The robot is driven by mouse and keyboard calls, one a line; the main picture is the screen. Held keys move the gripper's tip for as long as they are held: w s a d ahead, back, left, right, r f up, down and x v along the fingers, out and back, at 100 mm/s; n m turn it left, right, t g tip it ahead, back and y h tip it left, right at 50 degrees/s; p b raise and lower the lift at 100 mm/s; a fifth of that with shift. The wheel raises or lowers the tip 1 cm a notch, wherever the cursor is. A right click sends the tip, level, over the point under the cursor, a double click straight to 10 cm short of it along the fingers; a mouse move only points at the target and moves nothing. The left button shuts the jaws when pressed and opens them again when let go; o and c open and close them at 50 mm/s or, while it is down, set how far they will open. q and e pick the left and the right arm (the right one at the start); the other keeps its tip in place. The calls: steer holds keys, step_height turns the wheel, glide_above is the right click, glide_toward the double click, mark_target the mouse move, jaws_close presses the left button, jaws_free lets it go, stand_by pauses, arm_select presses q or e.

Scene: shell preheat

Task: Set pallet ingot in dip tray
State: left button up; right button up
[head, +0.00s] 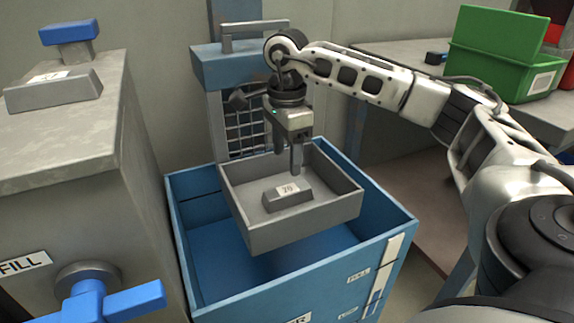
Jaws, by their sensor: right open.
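A grey ingot (287,197) with a white label reading 20 lies inside the shallow grey tray (308,233), on its floor. The tray sits within the upper part of a blue open-topped tank (190,207). My right gripper (288,160) points down over the back part of the tray, above and behind the ingot. Its fingers are apart with nothing between them, and they look clear of the ingot. My left gripper is not in view.
At left, a grey cabinet (60,150) carries a labelled grey block (50,92) and a blue knob (70,31). A blue valve handle (110,302) juts out at the bottom left. A green bin (490,70) stands on the bench at right.

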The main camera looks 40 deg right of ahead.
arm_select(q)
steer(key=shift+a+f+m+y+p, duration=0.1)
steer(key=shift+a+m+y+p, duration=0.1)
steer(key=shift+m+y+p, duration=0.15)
arm_select(e)
steer(key=shift+r, duration=1.75)
